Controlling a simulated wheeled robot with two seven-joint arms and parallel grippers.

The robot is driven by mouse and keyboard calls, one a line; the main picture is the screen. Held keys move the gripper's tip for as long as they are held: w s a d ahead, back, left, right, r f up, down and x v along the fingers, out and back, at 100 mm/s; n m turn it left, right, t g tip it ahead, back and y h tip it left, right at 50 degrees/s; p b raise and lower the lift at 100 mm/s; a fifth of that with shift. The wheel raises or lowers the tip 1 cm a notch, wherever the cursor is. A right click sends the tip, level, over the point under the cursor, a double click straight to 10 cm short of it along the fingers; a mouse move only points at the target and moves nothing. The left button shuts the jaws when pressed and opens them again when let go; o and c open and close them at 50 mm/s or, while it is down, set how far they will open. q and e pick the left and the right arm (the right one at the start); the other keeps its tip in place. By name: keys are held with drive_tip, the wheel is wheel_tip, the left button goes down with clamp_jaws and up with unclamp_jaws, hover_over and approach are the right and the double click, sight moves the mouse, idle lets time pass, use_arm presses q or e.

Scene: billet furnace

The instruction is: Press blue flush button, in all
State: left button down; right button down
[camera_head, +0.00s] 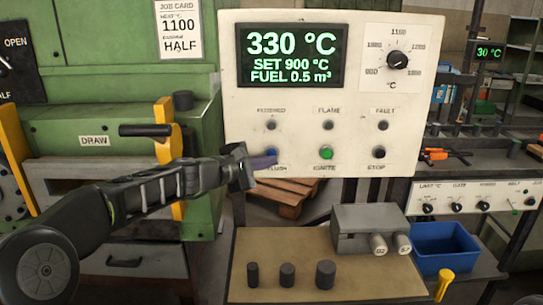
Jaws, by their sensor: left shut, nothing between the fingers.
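The blue flush button (270,153) is on the lower left of the white control panel (400,140), above a "FLUSH" label that my gripper partly covers. My left gripper (263,162) comes in from the left, shut and empty, with its fingertips right at the button's lower edge. I cannot tell whether they touch it. The green ignite button (327,153) and the black stop button (378,153) are in the same row to the right. The screen (291,56) reads 330 °C, SET 900 °C, FUEL 0.5 m³. My right gripper is not in view.
A dial (397,60) is at the panel's upper right. The green furnace (110,95) with a yellow-bracketed handle (146,130) stands left, behind my arm.

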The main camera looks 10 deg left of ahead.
use_arm(q)
drive_tip(key=shift+w, duration=0.15)
idle(0.5)
drive_tip(key=shift+w+a, duration=0.1)
drive_tip(key=shift+w, duration=0.2)
drive_tip(key=shift+w+a+p, duration=0.1)
drive_tip(key=shift+w+p, duration=0.2)
drive_tip(key=shift+w, duration=0.05)
idle(0.7)
drive_tip(key=shift+s, duration=0.1)
drive_tip(key=shift+s+d+b, duration=0.2)
drive_tip(key=shift+s+b, duration=0.45)
drive_tip(key=shift+b, duration=0.05)
drive_tip(key=shift+s, duration=0.1)
